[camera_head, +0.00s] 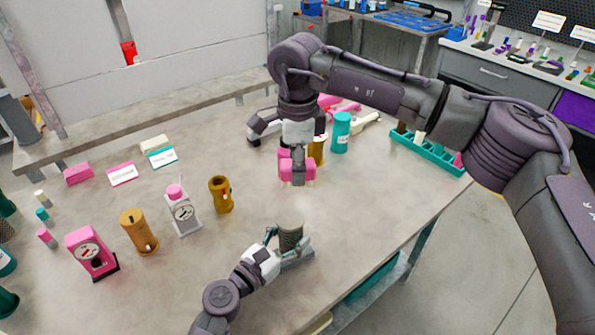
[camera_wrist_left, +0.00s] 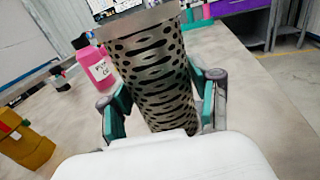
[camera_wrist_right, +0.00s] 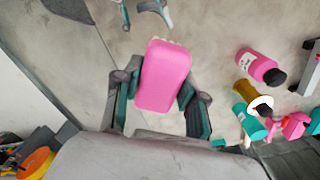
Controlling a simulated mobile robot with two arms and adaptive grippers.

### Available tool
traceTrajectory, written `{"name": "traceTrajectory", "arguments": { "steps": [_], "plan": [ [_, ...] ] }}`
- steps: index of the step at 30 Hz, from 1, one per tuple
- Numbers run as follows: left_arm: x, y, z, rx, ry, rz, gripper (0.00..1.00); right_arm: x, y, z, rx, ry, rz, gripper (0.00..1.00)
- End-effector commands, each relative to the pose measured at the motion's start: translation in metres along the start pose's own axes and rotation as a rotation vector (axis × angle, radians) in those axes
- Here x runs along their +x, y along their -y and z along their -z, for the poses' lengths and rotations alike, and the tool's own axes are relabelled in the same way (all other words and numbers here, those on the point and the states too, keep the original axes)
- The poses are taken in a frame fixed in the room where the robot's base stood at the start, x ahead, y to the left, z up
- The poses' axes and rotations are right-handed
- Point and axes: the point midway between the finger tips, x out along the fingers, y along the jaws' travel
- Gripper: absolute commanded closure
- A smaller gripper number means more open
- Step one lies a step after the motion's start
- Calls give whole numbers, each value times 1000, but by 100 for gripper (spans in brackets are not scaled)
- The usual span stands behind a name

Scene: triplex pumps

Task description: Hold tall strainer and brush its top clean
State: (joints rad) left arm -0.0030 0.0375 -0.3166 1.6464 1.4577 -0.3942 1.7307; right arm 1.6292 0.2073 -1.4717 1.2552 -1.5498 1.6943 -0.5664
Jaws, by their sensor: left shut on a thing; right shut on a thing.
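The tall strainer (camera_head: 290,232) is a grey perforated metal cylinder standing upright near the front of the table. My left gripper (camera_head: 286,246) is shut around its sides; the left wrist view shows the strainer (camera_wrist_left: 155,80) between the teal finger pads. My right gripper (camera_head: 298,160) is shut on a pink brush (camera_head: 297,172), held above the strainer and apart from it, with pale bristles pointing down. In the right wrist view the brush's pink block (camera_wrist_right: 165,75) sits between the fingers. The strainer cannot be made out in that view.
A pink scale-like device (camera_head: 91,252), an orange cylinder (camera_head: 139,232), a pink-topped bottle (camera_head: 182,212) and a brass fitting (camera_head: 221,195) stand to the left. A teal bottle (camera_head: 340,132) and a teal rack (camera_head: 428,152) are behind. The table right of the strainer is clear.

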Motion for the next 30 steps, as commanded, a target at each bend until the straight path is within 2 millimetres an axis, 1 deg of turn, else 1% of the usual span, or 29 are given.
{"name": "traceTrajectory", "arguments": {
  "steps": [12, 13, 15, 18, 27, 30],
  "plan": [
    [0, 0, 0, 0, 0, 0, 76, 0, 0, 0, 0, 0, 0, 92],
    [0, 0, 0, 0, 0, 0, 35, 0, 0, 0, 0, 0, 0, 92],
    [0, 0, 0, 0, 0, 0, 23, 0, 0, 0, 0, 0, 0, 92],
    [0, 0, 0, 0, 0, 0, 9, 0, 0, 0, 0, 0, 0, 92],
    [-1, 0, 0, 0, 0, 0, 9, 0, 0, 0, 0, 0, 0, 92],
    [-6, 0, 0, 0, -1, -1, 9, 0, 0, 0, 1, 0, 0, 92]
  ]
}}
